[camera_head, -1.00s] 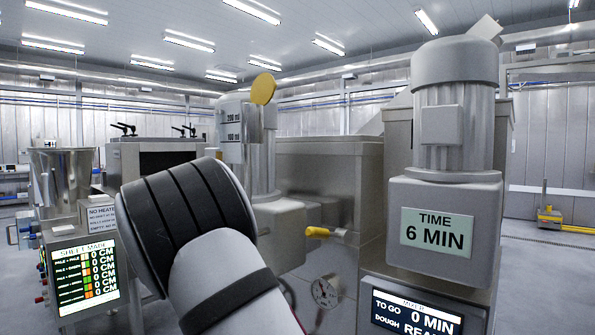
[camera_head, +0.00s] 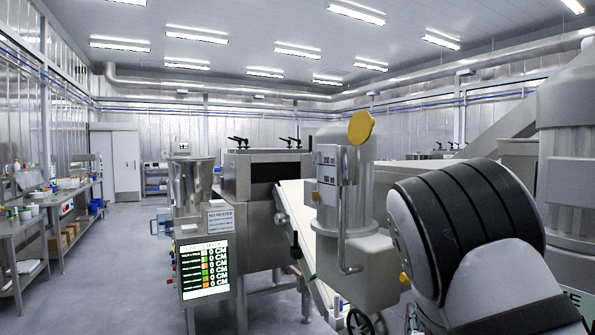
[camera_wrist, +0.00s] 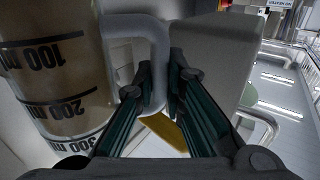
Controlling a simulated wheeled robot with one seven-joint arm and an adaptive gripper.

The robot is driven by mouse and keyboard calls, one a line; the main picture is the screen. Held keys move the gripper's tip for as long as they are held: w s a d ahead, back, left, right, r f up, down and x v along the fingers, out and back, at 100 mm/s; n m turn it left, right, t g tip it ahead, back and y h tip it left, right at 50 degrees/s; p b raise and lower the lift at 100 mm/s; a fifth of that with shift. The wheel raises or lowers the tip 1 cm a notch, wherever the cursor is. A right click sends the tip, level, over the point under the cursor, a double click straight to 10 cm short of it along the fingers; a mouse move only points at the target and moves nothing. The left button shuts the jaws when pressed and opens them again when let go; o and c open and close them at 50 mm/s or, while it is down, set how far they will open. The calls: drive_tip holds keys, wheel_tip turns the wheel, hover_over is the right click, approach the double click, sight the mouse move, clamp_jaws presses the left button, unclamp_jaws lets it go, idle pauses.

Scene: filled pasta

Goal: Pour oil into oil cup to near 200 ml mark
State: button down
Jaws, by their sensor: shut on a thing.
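The oil cup (camera_wrist: 45,70) fills the left of the wrist view, with marks for 100, 200 and 300 ml printed upside down in the picture. My gripper (camera_wrist: 165,105) is shut on this loop, one dark green finger on each side. My gripper is hidden there behind my arm.
A yellow disc (camera_head: 361,127) stands above the marked panel. A steel machine with a lit screen (camera_head: 203,270) is left of centre. A white conveyor (camera_head: 292,205) slopes behind the panel. A workbench (camera_head: 62,195) lines the left wall. The floor between is open.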

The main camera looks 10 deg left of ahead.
drive_tip(key=shift+s+a+r, duration=0.1)
drive_tip(key=shift+a+r, duration=0.05)
drive_tip(key=s+a+r+n+g+y, duration=0.1)
drive_tip(key=s+a+r+n+y, duration=0.2)
drive_tip(key=s+a+r, duration=0.5)
drive_tip(key=s+a+r+n+g+y, duration=0.2)
drive_tip(key=s+a+r+y, duration=0.3)
drive_tip(key=r, duration=2.5)
drive_tip(key=s+a+r+n+g+y, duration=0.2)
drive_tip(key=s+a+r+n+y, duration=0.2)
drive_tip(key=s+a+r, duration=0.8)
drive_tip(key=a+r+y, duration=0.1)
drive_tip(key=a+r, duration=0.3)
drive_tip(key=r, duration=0.4)
drive_tip(key=shift+a, duration=0.25)
